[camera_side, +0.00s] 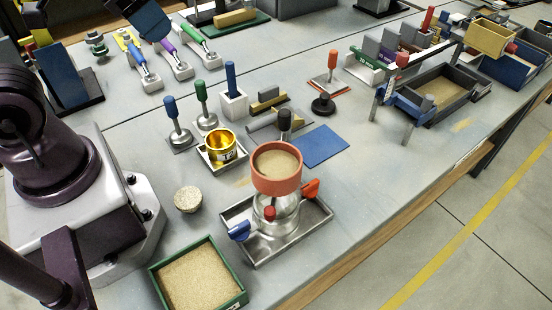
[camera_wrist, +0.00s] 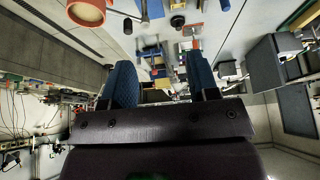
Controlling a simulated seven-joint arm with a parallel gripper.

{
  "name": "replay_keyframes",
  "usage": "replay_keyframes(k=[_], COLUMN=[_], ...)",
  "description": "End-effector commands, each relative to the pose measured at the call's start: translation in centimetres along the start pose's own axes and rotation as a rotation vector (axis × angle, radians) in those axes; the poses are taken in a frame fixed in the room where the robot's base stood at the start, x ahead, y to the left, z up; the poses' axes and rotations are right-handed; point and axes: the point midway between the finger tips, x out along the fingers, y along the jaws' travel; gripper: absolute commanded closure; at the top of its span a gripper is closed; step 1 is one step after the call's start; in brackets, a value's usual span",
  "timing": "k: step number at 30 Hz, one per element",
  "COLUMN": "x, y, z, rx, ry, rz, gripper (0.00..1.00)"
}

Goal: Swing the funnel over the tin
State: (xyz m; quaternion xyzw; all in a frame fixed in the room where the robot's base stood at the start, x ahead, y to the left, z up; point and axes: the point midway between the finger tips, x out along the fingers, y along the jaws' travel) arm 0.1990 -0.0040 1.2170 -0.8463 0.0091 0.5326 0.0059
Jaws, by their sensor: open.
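A red-orange round cup filled with sand, which looks like the funnel (camera_side: 277,183), sits above a silvery body with a blue handle (camera_side: 239,231) and a red handle (camera_side: 310,189). Its underside is hidden. The shiny gold tin (camera_side: 222,148) stands in a small metal tray to the left of and behind the funnel, apart from it. In the wrist view the red-rimmed funnel (camera_wrist: 87,14) shows at the top left, cut by the edge. My gripper (camera_wrist: 162,78) is open with its two blue pads apart and nothing between them, away from the funnel.
A metal tray (camera_side: 319,229) lies under the funnel's body. Upright blue (camera_side: 171,110) and green (camera_side: 202,92) handles stand behind the tin. A blue mat (camera_side: 326,146) lies right.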

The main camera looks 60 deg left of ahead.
Motion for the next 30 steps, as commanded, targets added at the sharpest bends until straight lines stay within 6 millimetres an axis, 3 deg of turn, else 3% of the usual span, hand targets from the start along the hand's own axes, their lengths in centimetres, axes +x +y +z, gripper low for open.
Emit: replay_keyframes(k=[5, 18, 21, 24, 30], x=[2.6, 11.3, 12.2, 11.8, 13.2], y=[1.7, 8.4, 9.3, 9.5, 9.4], z=[-2.2, -9.8, -11.1, -12.1, -11.2], rx=[0.070, 0.234, 0.244, 0.240, 0.238], ry=[-0.140, -0.436, -0.452, -0.439, -0.450], rz=[0.024, 0.054, 0.055, 0.056, 0.054], gripper=[0.51, 0.51, 0.51, 0.51, 0.51])
